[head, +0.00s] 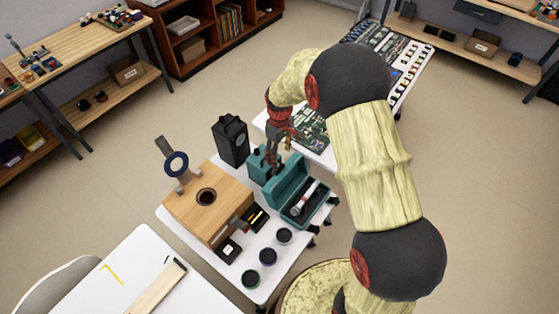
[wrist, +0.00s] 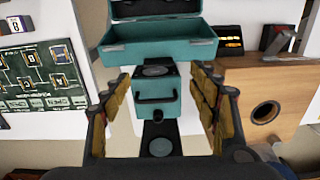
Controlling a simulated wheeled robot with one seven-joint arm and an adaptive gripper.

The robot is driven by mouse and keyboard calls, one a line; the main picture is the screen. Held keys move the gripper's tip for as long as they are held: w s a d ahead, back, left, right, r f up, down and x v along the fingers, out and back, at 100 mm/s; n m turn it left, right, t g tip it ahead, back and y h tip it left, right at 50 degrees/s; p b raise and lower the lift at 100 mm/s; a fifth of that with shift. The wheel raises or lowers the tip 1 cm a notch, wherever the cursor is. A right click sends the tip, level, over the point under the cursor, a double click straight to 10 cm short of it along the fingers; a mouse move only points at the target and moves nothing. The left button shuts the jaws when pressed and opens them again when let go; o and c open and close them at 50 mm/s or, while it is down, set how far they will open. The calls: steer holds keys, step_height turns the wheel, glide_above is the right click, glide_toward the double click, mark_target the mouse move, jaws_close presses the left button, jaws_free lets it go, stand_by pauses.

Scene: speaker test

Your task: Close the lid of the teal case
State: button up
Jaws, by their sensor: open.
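The teal case (head: 318,207) stands open on the white table in the head view, its lid (head: 283,178) raised on the side toward my gripper. A pale, strap-like item lies in its dark interior. In the wrist view the case (wrist: 160,52) is at the top, partly cut off. My gripper (head: 280,143) points down behind the lid. In the wrist view its fingers (wrist: 162,105) are spread wide with nothing held. A smaller teal box (wrist: 150,100) with a dark handle appears between them; whether they touch it cannot be told.
A wooden box (head: 183,207) with a round hole stands left of the case. A black speaker-like box (head: 230,143) stands behind. Several round pots, including a dark one (head: 267,256), sit in front. A green circuit board (wrist: 38,72) lies on the wrist view's left.

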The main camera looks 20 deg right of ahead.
mark_target(280, 167)
steer(key=shift+w+f, duration=0.2)
steer(key=shift+f, duration=0.05)
step_height(280, 167, down, 7)
steer(key=shift+f, duration=0.15)
steer(key=shift+c, duration=1.4)
jaws_close()
